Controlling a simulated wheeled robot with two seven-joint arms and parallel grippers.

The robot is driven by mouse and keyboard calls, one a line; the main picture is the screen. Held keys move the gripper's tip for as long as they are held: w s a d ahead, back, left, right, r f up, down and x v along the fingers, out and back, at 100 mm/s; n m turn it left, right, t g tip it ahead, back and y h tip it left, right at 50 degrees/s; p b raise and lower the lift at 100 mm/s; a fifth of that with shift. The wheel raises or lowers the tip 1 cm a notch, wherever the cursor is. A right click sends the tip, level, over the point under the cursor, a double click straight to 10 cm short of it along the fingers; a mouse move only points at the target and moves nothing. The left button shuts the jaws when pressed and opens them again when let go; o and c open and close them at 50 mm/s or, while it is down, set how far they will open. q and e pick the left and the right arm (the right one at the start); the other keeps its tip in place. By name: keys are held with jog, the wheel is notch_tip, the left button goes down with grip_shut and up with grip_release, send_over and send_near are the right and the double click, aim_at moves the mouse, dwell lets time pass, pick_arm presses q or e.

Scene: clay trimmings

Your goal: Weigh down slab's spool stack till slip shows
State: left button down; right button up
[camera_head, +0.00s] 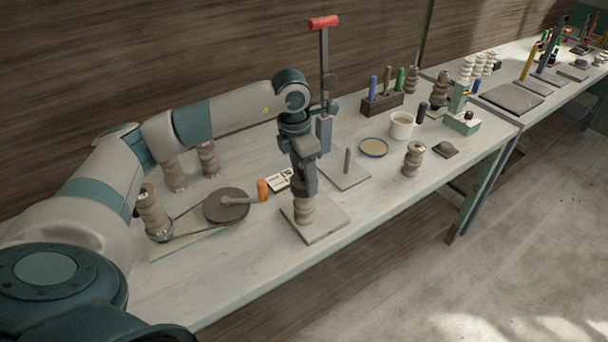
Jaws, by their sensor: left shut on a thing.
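A grey square slab (328,224) lies near the front edge of the bench. A tan ribbed spool stack (304,212) stands upright on it. My left gripper (304,193) points straight down and is shut on the top of the spool stack, hiding its upper part. I cannot tell whether the stack presses on the slab or just rests there. No slip shows around its base. Another spool stack (413,160) stands apart to the right. My right gripper is out of view.
A crank wheel (226,205) with an orange handle lies left of the slab. A red-handled lever press (324,80) stands behind my gripper. A white mug (401,126), a shallow blue-rimmed dish (374,148) and a tool block (382,104) are to the right. More spools (152,211) stand left.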

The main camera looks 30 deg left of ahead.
pick_arm(q)
jog(key=c, duration=0.6)
grip_release()
jog(key=shift+f, duration=0.15)
jog(key=shift+r+b, duration=0.3)
jog(key=shift+r, duration=0.25)
jog(key=shift+s+a+r+b, duration=0.25)
jog(key=shift+r+b, duration=0.4)
jog(key=shift+r, duration=2.1)
jog(key=shift+s+a+r+b, duration=0.1)
jog(key=shift+s+r+b, duration=0.45)
jog(key=shift+r, duration=2.15)
jog(key=shift+s+a+r+b, duration=0.15)
jog(key=shift+r+b, duration=0.6)
jog(key=shift+r, duration=2)
